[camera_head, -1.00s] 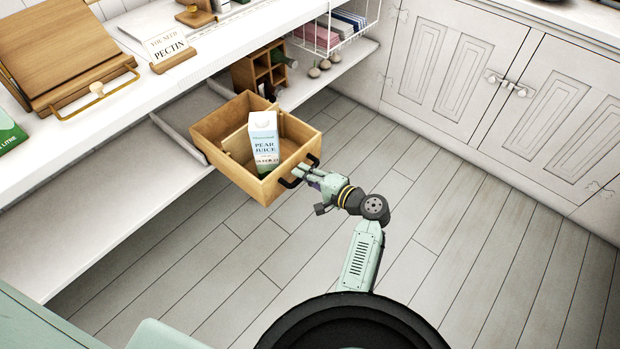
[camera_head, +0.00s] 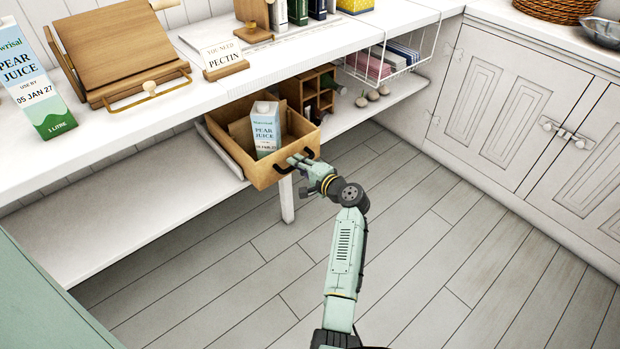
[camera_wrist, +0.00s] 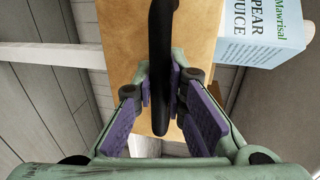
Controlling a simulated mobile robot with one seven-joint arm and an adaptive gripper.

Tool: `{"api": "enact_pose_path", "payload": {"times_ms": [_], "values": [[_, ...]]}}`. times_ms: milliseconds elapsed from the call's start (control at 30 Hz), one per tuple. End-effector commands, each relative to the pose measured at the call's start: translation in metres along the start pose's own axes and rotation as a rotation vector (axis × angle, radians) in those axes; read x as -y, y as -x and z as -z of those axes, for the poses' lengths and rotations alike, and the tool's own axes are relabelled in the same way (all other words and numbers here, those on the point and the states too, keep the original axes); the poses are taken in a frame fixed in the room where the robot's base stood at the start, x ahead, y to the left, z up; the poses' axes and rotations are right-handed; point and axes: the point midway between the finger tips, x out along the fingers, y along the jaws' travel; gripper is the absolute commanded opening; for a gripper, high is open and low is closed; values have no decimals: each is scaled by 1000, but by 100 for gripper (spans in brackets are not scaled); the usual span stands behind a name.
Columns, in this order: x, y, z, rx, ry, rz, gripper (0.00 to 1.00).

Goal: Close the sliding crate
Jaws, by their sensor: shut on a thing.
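The sliding crate (camera_head: 262,175) is an open wooden box under the white counter, partly pulled out past the lower shelf's front edge. A pear juice carton (camera_head: 266,131) stands in it. The crate has a black handle on its front. My gripper (camera_head: 300,163) is at that front, shut on the black handle. In the wrist view the handle (camera_wrist: 161,50) runs between the purple finger pads of my gripper (camera_wrist: 165,90), with the wooden front behind it. The carton (camera_wrist: 262,30) shows at the upper right there.
A second juice carton (camera_head: 37,85), a wooden stand (camera_head: 115,50) and a pectin sign (camera_head: 224,58) stand on the counter. A wooden bottle rack (camera_head: 318,92) and a white wire basket (camera_head: 385,62) are to the right of the crate. The floor in front is clear.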

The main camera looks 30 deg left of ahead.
Motion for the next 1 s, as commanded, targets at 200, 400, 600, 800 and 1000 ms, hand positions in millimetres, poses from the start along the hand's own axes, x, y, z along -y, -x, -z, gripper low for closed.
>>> {"api": "enact_pose_path", "payload": {"times_ms": [200, 400, 600, 800, 1000], "values": [[6, -39, 1, -1, 2, 2, 0], [12, -65, 0, -1, 1, 1, 0], [16, -80, 1, -1, 0, 1, 0], [18, -87, 1, -3, 0, 1, 0], [20, -88, 1, -4, 1, 2, 0]]}}
